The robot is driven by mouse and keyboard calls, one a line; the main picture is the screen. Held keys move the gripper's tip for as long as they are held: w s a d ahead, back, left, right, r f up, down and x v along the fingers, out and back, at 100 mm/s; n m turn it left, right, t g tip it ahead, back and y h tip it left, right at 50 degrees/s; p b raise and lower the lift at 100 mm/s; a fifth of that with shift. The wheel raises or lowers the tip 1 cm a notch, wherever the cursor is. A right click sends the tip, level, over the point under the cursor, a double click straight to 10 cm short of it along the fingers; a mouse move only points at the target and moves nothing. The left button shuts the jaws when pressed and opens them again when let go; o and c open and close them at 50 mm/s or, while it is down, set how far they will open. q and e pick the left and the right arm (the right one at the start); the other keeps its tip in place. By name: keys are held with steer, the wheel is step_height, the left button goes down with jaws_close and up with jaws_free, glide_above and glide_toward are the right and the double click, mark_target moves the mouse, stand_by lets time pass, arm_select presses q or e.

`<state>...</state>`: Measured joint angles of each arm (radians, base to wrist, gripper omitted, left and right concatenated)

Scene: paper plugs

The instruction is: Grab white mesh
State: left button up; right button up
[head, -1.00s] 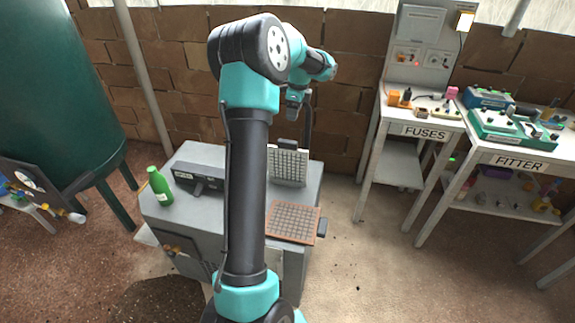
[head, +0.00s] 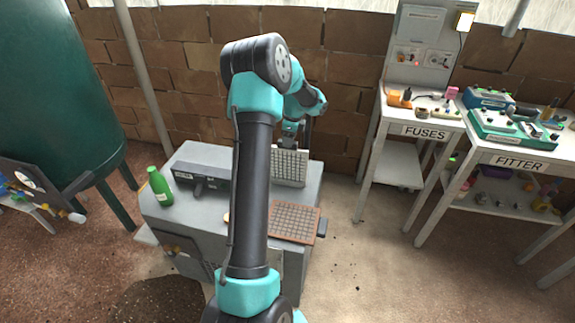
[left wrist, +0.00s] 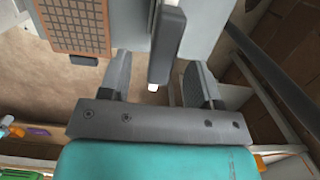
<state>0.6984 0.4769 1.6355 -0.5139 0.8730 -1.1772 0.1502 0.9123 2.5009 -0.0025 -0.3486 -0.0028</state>
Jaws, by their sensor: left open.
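The white mesh (head: 290,167) is a pale upright grid panel on the grey cabinet in the head view. My left gripper (head: 290,139) is right at its top edge, above and partly over its dark handle. In the left wrist view the dark handle (left wrist: 167,45) lies between the two spread fingers of my left gripper (left wrist: 157,78), closer to the right finger in the picture. The jaws are open and I see no grip on the handle. The mesh's grid face cannot be made out in the wrist view. My right gripper is not in view.
A brown mesh (head: 295,222) lies flat on the grey cabinet (head: 190,217), in front of the white one. A green bottle (head: 160,187) and a dark box (head: 207,181) stand to the left. A brick wall is close behind. The fuses table (head: 425,130) stands apart at right.

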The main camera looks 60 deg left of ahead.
arm_select(q)
steer(key=shift+s+a+f, duration=0.1)
steer(key=shift+a+f, duration=0.05)
steer(key=shift+f, duration=0.7)
steer(key=shift+s+a+f, duration=0.1)
steer(key=shift+a+f, duration=0.1)
steer(key=shift+f, duration=0.65)
steer(key=shift+s+a+f, duration=0.1)
steer(key=shift+a+f, duration=0.05)
steer(key=shift+f, duration=0.7)
jaws_close()
